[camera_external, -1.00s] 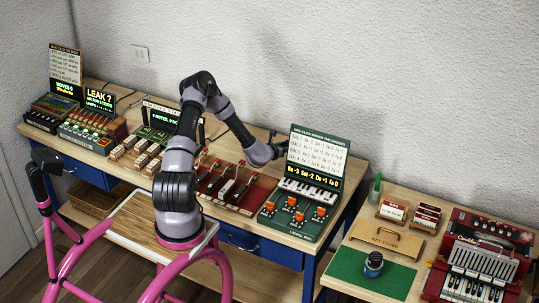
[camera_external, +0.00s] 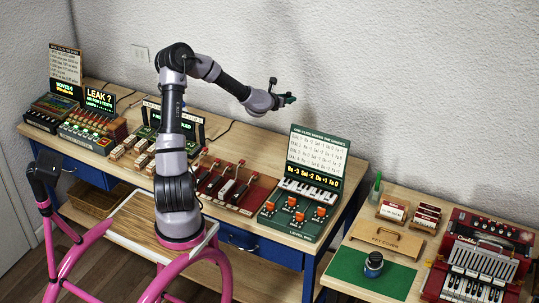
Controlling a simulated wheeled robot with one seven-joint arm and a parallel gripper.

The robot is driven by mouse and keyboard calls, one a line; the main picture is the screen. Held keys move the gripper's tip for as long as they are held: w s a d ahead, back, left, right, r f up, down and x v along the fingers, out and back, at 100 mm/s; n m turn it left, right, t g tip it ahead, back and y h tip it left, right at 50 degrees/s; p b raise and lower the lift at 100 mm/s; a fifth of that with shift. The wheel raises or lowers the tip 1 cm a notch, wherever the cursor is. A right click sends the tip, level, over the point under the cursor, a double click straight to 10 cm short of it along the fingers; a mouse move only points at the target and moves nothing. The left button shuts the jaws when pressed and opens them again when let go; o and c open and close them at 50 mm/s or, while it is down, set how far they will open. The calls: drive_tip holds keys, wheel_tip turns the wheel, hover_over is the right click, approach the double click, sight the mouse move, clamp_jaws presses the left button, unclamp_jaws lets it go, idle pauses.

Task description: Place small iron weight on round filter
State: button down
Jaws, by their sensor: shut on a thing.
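My gripper (camera_external: 289,99) is in the air above the back of the long workbench, in front of the wall. It points right, above the green keyboard panel. It is shut on a small dark thing, too small here to name with certainty. I cannot make out a round filter in this view. I cannot tell the small iron weight apart from the dark tip of my gripper.
The long wooden bench (camera_external: 240,146) carries several consoles, a red lever board (camera_external: 245,195) and a green panel (camera_external: 317,160) with an upright sign. The right table has a green mat (camera_external: 345,268), a dark blue jar (camera_external: 373,265) and a red accordion (camera_external: 480,262).

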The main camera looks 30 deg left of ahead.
wheel_tip(320, 180, up, 8)
drive_tip(key=shift+f, duration=0.1)
drive_tip(key=s+d+f+m+g+h, duration=0.1)
drive_tip(key=s+d+m+h, duration=0.1)
drive_tip(key=d, duration=0.7)
drive_tip(key=s+d+m+h, duration=0.2)
drive_tip(key=d+h, duration=0.1)
drive_tip(key=d, duration=0.5)
drive_tip(key=m+g+h, duration=0.7)
drive_tip(key=m+g, duration=0.5)
drive_tip(key=m, duration=0.1)
hover_over(372, 255)
wheel_tip(372, 255, down, 35)
drive_tip(key=shift+d+f, duration=0.1)
drive_tip(key=shift+c, duration=2.1)
unclamp_jaws()
drive_tip(key=shift+f, duration=0.1)
